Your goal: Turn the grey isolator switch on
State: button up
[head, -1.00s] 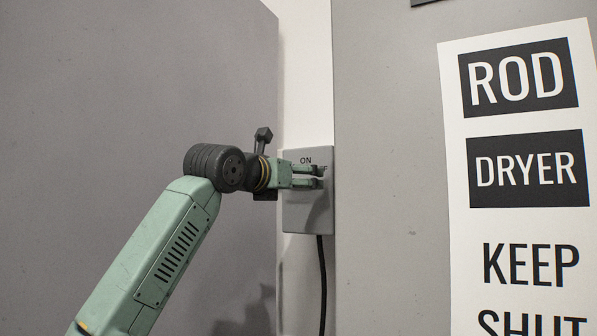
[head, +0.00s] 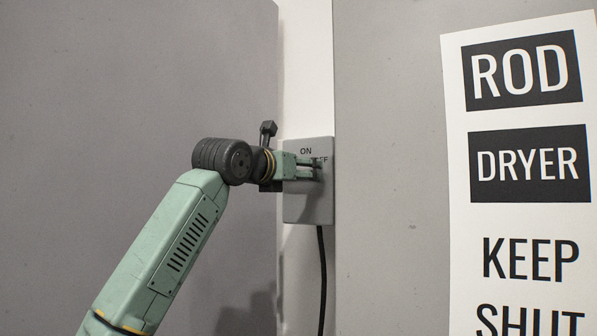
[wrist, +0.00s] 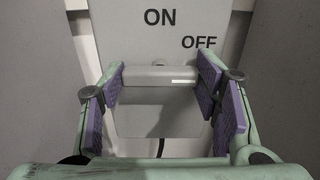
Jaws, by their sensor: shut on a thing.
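The grey isolator switch (head: 308,207) is a box on the wall, printed ON and OFF; it also fills the middle of the wrist view (wrist: 160,122). Its grey bar handle (wrist: 150,76) lies nearly level in the wrist view, with a white line at its right end. That line points right, below the OFF print; ON is above the handle. My gripper (head: 318,170) reaches the box from the left in the head view. In the wrist view its purple pads (wrist: 162,85) are at both ends of the handle, shut on it. The fingers partly cover the OFF print in the head view.
A black cable (head: 321,275) hangs from the box. A large grey panel (head: 130,90) stands at the left, close to my arm. A grey surface at the right carries a ROD DRYER KEEP SHUT sign (head: 460,255).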

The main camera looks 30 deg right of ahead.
jog(key=shift+c, duration=1.4)
jog(key=shift+n, duration=0.3)
jog(key=n+b, duration=0.4)
jog(key=n, duration=0.5)
jog(key=shift+n, duration=0.3)
jog(key=o, duration=1.1)
jog(key=shift+o, duration=0.2)
